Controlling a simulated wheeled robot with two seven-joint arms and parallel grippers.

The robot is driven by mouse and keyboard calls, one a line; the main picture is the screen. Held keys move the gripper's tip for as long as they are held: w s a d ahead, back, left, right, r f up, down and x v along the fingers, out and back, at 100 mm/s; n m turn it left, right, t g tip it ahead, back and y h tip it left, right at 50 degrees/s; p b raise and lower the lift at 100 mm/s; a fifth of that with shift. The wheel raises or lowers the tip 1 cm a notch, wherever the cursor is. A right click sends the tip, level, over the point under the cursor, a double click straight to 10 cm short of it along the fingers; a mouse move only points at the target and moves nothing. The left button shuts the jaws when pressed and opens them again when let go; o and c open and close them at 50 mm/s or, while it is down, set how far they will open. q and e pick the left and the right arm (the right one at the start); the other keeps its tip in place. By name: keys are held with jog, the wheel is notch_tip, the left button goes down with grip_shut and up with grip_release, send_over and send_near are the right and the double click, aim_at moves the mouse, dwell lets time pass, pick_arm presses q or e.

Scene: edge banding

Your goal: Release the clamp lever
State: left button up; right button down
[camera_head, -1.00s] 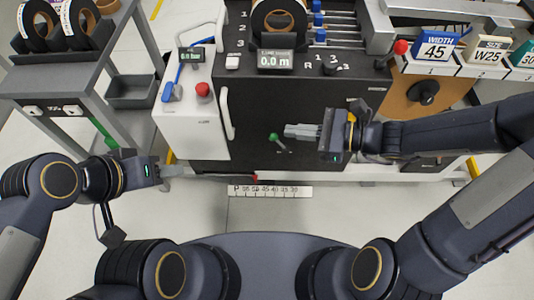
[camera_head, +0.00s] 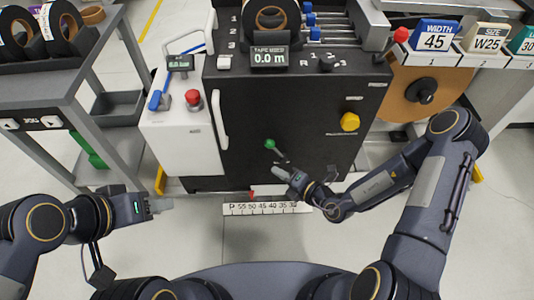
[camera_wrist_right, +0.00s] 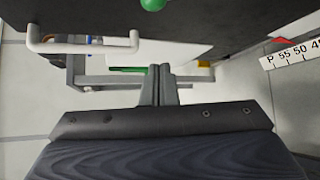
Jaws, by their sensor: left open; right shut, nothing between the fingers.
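The clamp lever (camera_head: 272,147) is a short metal rod with a green ball knob on the dark front panel of the machine. The green knob (camera_wrist_right: 152,4) also shows at the top edge of the right wrist view. My right gripper (camera_head: 279,171) is shut and empty, just below the lever; whether it touches the lever's rod I cannot tell. Its closed fingers (camera_wrist_right: 159,84) show below the knob in the right wrist view. My left gripper (camera_head: 163,205) is open and empty, low at the left, away from the lever.
A white door handle (camera_head: 220,120) stands left of the lever. A yellow knob (camera_head: 349,122) is to its right. A white control box (camera_head: 187,130) with a red button is further left. A ruler strip (camera_head: 265,209) lies below, with clear floor around it.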

aim_at(273, 142)
jog(key=w+a+f+b, duration=0.1)
jog(key=w+a+b, duration=0.2)
jog(key=w, duration=0.5)
jog(key=shift+w+a+f, duration=0.2)
jog(key=shift+w+a, duration=0.05)
jog(key=shift+w, duration=0.1)
jog(key=shift+d+r+m+y, duration=0.3)
jog(key=shift+d+y, duration=0.1)
jog(key=shift+d, duration=0.1)
dwell(0.4)
jog(key=d+m+t+y+b, duration=0.1)
jog(key=d, duration=0.1)
jog(key=d+m+t+y, duration=0.1)
jog(key=m, duration=0.1)
jog(key=shift+d+r+t+b, duration=0.3)
jog(key=shift+d+r+b, duration=0.05)
jog(key=shift+d+r, duration=0.05)
jog(key=shift+d+f+m+t+y+b, duration=0.2)
jog(key=shift+d+m+t+y+b, duration=0.25)
jog(key=shift+d+m+t+b, duration=0.9)
jog(key=shift+d+f+m+t+y+b, duration=0.15)
jog(key=shift+d+m+t+y+b, duration=0.5)
jog(key=shift+d+m+t, duration=1.1)
